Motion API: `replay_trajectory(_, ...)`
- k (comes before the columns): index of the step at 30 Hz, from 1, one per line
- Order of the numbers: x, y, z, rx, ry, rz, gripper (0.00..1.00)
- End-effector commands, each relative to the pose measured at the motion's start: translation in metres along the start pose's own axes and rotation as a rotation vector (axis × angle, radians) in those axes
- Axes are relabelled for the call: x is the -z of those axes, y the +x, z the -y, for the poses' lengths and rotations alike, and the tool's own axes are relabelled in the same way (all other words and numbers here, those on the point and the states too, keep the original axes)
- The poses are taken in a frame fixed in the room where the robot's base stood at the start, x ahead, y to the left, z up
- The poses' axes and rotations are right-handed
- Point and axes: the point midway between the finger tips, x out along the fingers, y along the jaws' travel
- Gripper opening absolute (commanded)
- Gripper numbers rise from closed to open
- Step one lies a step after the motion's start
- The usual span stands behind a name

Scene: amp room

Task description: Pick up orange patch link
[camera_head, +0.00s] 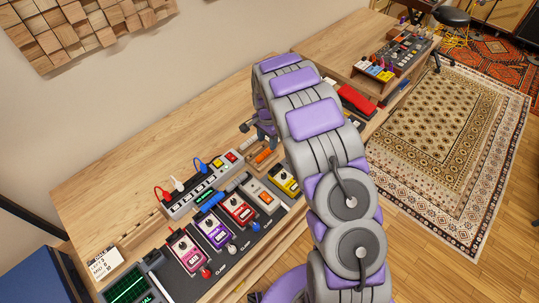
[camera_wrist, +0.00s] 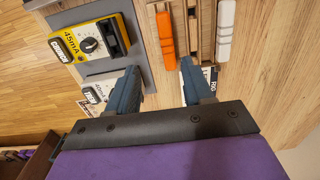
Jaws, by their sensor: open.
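The orange patch link (camera_wrist: 166,40) is a slim bar in the wrist view, just beyond my fingertips and lying in a wooden holder (camera_wrist: 201,48). It also shows in the head view as a small orange piece (camera_head: 263,155) beside the pedal row. My gripper (camera_wrist: 159,68) is open, with its two dark blue-grey fingers apart and nothing between them. The orange link lies ahead of the gap, nearer the right finger's line. In the head view my gripper (camera_head: 252,126) is partly hidden by my arm.
A white link (camera_wrist: 225,30) lies right of the orange one in the wrist view. A yellow pedal (camera_wrist: 91,45) stands to the left. In the head view, several pedals, including a red one (camera_head: 239,209), fill the board. Bare tabletop (camera_head: 150,165) lies behind them.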

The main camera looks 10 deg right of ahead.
Motion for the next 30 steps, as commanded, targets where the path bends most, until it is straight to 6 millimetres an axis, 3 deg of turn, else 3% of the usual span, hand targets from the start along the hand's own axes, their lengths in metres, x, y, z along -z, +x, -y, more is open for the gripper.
replay_trajectory(3,-0.007,0.019,0.005,-0.004,-0.004,-0.006,0.51)
replay_trajectory(7,-0.011,0.026,0.007,-0.005,-0.005,-0.011,0.51)
replay_trajectory(11,-0.006,0.036,0.004,-0.003,-0.005,-0.006,0.51)
replay_trajectory(18,0.004,0.071,-0.003,0.002,-0.003,0.005,0.51)
replay_trajectory(26,-0.004,0.076,0.003,-0.001,-0.005,-0.006,0.51)
replay_trajectory(30,-0.007,0.076,0.005,-0.004,-0.004,-0.010,0.41)
